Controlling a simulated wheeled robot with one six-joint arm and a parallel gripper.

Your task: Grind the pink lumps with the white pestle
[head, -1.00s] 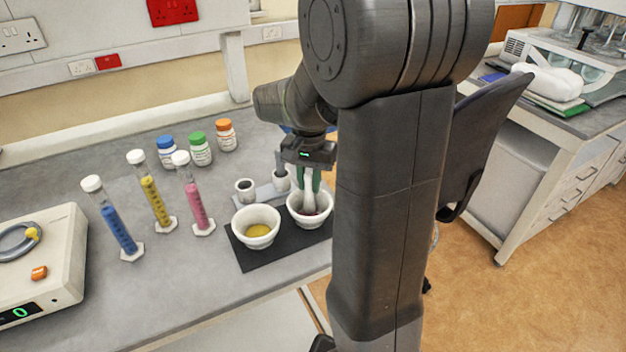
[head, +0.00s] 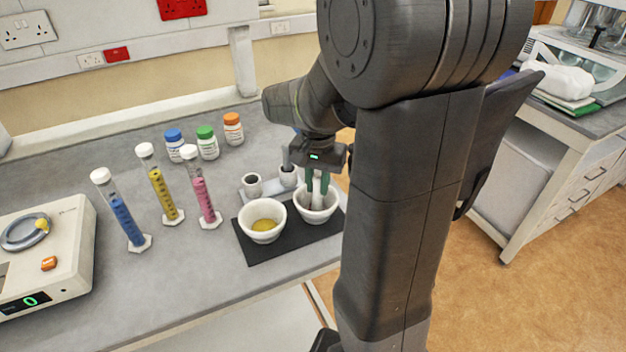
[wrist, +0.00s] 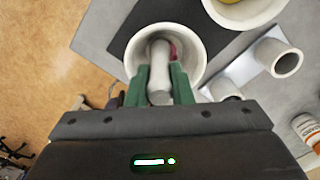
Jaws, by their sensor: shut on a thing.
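My gripper (head: 317,184) has green fingers and is shut on the white pestle (head: 316,187). In the wrist view the pestle (wrist: 159,66) lies between the fingers (wrist: 160,85), with its far end inside a white mortar (wrist: 195,42). A little pink (wrist: 174,50) shows beside the pestle; most of the lumps are hidden by it and the fingers. In the head view this mortar (head: 329,216) is the right one on the black mat. I cannot tell whether the pestle touches the mortar's bottom.
A second mortar (head: 262,238) with yellow contents stands left on the black mat (head: 270,250). Behind it is a grey holder with small cups (head: 253,186). Capped tubes of blue, yellow and pink (head: 206,200) and several bottles stand left. A scale (head: 60,262) is at far left.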

